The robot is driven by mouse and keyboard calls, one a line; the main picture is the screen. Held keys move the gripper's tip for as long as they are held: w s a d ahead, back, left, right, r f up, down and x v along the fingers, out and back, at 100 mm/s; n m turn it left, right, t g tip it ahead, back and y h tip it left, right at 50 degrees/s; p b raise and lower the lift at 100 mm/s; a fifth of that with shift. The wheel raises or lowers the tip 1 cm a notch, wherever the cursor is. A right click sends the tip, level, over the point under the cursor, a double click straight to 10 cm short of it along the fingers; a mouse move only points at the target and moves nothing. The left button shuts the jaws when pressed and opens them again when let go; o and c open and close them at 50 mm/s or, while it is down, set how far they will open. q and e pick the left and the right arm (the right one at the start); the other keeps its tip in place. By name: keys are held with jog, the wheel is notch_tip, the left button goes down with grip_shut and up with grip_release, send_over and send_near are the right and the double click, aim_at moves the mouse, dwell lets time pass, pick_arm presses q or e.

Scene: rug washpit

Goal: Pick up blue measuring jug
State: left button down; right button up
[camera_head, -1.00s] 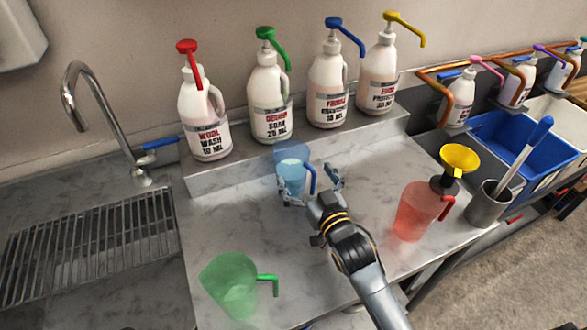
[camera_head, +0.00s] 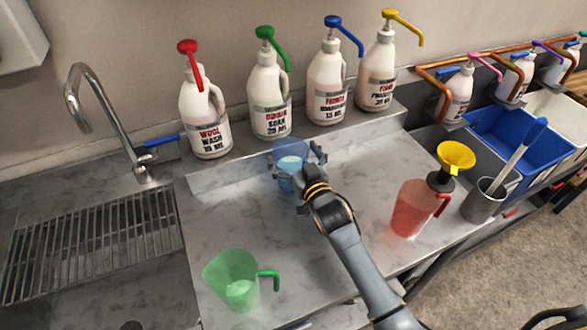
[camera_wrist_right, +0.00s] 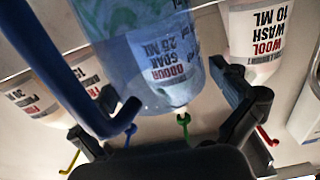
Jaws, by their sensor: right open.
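The blue measuring jug (camera_head: 290,152) is see-through and stands upright on the steel counter, in front of the ledge with the bottles. My right gripper (camera_head: 298,165) is open at the jug, with one finger on each side of it. In the right wrist view the jug (camera_wrist_right: 140,60) fills the upper middle between the spread fingers of the gripper (camera_wrist_right: 170,125). Its blue handle (camera_wrist_right: 65,70) runs down the left side, near the left finger. I cannot tell whether the fingers touch the jug. My left gripper is not in view.
A green jug (camera_head: 232,280) stands at the front left of the counter. A red jug (camera_head: 412,208) stands to the right, near a yellow funnel (camera_head: 456,157) and a grey cup (camera_head: 482,200). Several white pump bottles line the ledge behind. A sink grate (camera_head: 95,240) is at left.

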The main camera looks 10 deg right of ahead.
jog(key=c, duration=1.4)
jog(key=shift+c, duration=1)
jog(key=shift+r, duration=0.1)
